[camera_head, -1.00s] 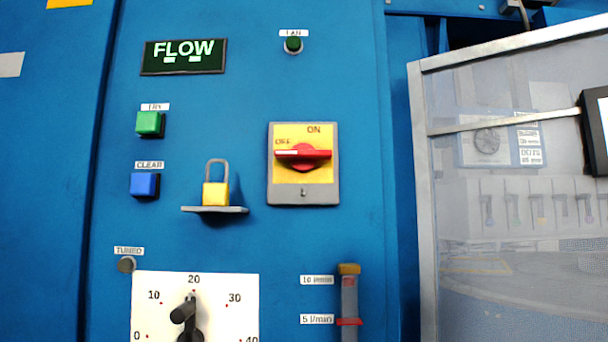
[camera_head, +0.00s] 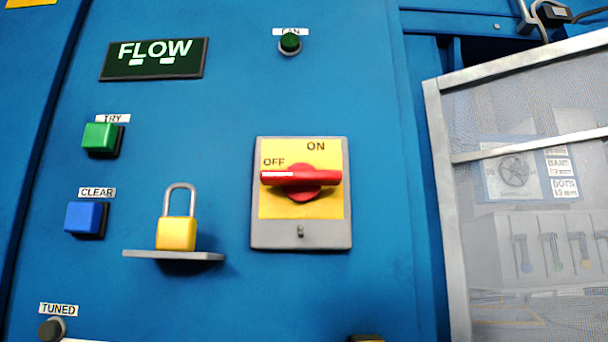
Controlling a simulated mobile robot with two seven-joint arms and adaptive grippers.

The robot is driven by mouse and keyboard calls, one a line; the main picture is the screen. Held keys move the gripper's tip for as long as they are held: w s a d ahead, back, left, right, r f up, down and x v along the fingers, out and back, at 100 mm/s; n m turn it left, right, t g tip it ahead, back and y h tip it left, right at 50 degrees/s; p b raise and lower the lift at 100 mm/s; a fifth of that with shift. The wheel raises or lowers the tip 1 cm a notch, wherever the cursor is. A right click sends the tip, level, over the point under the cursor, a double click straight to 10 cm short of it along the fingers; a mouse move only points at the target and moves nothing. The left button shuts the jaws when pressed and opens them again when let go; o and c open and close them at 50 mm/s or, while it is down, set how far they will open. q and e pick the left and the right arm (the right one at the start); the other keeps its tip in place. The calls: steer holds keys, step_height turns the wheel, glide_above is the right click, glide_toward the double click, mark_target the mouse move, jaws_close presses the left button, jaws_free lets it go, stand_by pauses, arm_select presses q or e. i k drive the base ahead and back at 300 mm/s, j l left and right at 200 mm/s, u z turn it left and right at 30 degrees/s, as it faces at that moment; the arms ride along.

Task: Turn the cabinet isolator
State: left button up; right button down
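The cabinet isolator (camera_head: 301,228) is a grey plate with a yellow face on the blue cabinet front, near the middle of the head view. Its red handle (camera_head: 301,178) lies horizontal, with its left end, which has a white mark, at the OFF label. The ON label is at the top of the yellow face. A small peg or hole shows in the grey strip below. Neither of my grippers is in view.
A yellow padlock (camera_head: 176,233) stands on a small grey shelf (camera_head: 174,255) left of the isolator. Green TRY (camera_head: 100,137) and blue CLEAR (camera_head: 84,217) buttons are further left. A metal-framed mesh panel (camera_head: 449,200) stands at the right.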

mark_target(301, 182)
steer(key=k+l, duration=0.2)
steer(key=l, duration=0.15)
steer(key=k+l+u, duration=0.1)
steer(key=k+l, duration=0.15)
steer(key=l, duration=0.15)
steer(key=k+l, duration=0.2)
steer(key=l, duration=0.15)
steer(key=j, duration=0.1)
